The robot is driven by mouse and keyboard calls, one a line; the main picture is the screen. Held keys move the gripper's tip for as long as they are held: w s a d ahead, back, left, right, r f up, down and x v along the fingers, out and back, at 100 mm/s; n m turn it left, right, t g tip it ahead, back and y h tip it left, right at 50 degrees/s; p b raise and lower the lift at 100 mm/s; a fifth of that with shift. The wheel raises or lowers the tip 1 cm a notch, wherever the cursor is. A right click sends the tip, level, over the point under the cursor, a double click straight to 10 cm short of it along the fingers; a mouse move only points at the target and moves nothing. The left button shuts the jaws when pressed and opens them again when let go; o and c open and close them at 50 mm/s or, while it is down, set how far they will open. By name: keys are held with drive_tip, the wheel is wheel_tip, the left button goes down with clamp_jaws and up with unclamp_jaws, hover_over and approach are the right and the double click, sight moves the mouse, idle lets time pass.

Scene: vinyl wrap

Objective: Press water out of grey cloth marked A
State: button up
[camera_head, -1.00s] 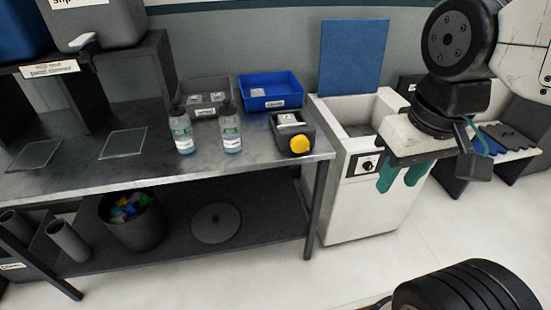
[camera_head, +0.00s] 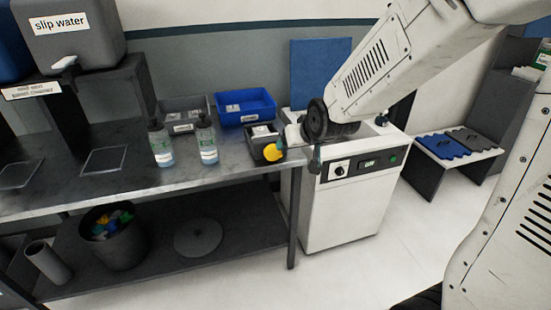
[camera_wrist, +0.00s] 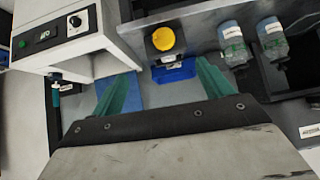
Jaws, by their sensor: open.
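Two folded cloths with wavy edges, one blue (camera_head: 442,146) and one dark grey (camera_head: 474,143), lie on a low bench at the right in the head view. I cannot make out a letter A on the grey one. My gripper's green fingers (camera_wrist: 162,88) stand apart with nothing between them in the wrist view.
A small dark bin with a yellow round part (camera_head: 273,150) sits at the table corner, close to my wrist. Two bottles (camera_head: 206,142), a blue bin (camera_head: 246,108) and a grey bin (camera_head: 184,115) stand left of it.

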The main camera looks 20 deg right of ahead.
drive_tip(key=w+f+t, duration=0.3)
drive_tip(key=w+f, duration=0.4)
drive_tip(key=w, duration=0.1)
drive_tip(key=t, duration=0.3)
approach(274, 155)
wheel_tip(274, 155, up, 3)
drive_tip(key=w, duration=0.2)
wheel_tip(274, 155, down, 6)
drive_tip(key=s+t, duration=0.1)
drive_tip(key=t, duration=0.2)
drive_tip(key=w, duration=0.7)
drive_tip(key=shift+w+a+r, duration=0.15)
drive_tip(key=shift+w, duration=0.15)
drive_tip(key=c, duration=1)
